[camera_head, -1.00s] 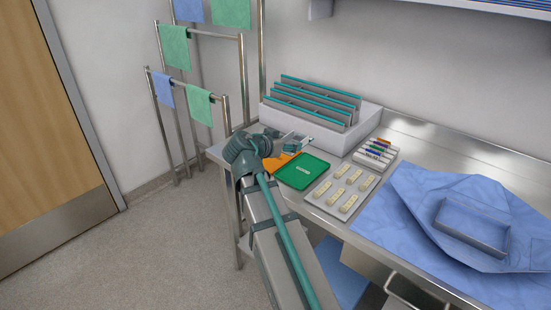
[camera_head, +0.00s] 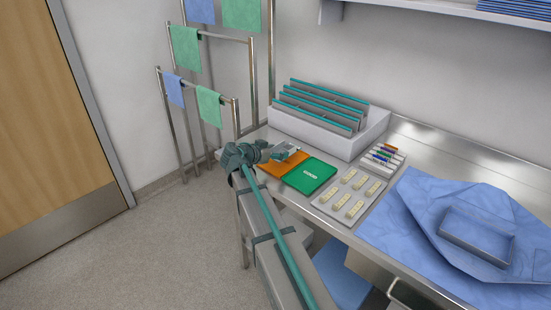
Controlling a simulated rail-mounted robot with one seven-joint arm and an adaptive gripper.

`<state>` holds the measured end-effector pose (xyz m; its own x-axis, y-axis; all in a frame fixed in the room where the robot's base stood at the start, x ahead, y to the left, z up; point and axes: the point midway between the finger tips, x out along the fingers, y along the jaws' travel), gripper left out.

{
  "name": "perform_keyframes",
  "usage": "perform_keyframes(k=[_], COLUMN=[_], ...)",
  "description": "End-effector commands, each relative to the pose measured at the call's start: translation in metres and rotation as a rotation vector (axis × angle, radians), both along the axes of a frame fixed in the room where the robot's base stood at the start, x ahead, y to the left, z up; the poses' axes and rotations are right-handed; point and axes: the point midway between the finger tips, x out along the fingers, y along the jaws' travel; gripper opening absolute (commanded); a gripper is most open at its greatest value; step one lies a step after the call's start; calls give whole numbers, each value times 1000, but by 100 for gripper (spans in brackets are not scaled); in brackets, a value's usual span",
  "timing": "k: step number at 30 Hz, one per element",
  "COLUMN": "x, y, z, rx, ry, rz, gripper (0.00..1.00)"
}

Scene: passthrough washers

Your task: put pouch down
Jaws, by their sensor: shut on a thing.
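My gripper (camera_head: 288,151) is at the back left of the steel counter, above or at the rear edge of an orange mat (camera_head: 278,167). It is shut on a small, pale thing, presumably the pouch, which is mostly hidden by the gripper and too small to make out. I cannot tell whether it touches the mat. A green mat (camera_head: 309,175) with white lettering, apparently "GOOD", lies just right of the orange one and is bare.
A white rack (camera_head: 350,141) with teal-edged dividers stands behind the mats. A grey tray (camera_head: 347,196) with several pale pieces and a small holder (camera_head: 382,156) of coloured items lie to the right. A blue drape (camera_head: 400,240) with a metal frame (camera_head: 476,236) covers the right side.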

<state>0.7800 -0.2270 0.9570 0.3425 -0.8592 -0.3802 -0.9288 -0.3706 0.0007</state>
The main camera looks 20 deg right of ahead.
Motion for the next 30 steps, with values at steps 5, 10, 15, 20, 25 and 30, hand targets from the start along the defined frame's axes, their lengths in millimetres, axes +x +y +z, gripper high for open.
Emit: perform_keyframes(k=[5,10,15,20,25,30], x=[9,8,8,8,8,8], y=[1,1,1,1,1,1], z=[-10,-28,-40,-41,-44,-43], rx=[0,0,-1,0,0,1], ry=[3,4,2,1,1,1], rz=[1,2,1,0,0,0], gripper=[49,49,49,49,49,82])
